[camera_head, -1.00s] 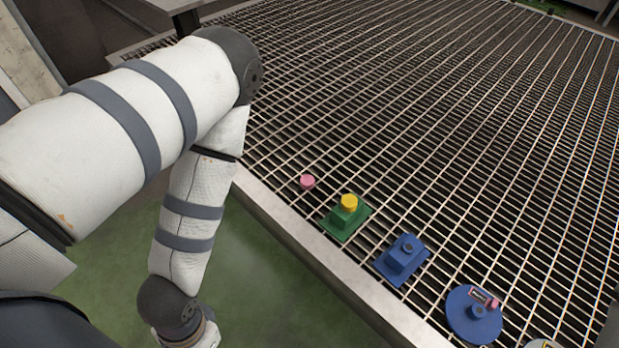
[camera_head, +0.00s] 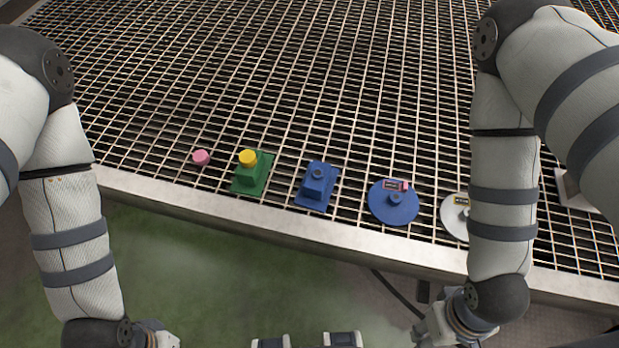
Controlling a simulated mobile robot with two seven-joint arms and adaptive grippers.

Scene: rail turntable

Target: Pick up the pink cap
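A small pink cap (camera_head: 201,158) lies on the metal grating, near its front edge, left of the green block. A smaller pink piece (camera_head: 406,186) sits on the round blue base, beside a small dark label. My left arm comes down at the left edge and my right arm at the right. Both wrists reach the bottom of the picture, below the front edge of the grating and well apart from the pink cap. Neither gripper's fingertips can be made out.
Right of the pink cap stand a green block (camera_head: 251,181) with a yellow cap (camera_head: 247,158), a blue block (camera_head: 317,191), a round blue base (camera_head: 385,210) and a white disc (camera_head: 452,222), partly behind my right arm. A metal rim (camera_head: 250,219) edges the grating. The grating behind is clear.

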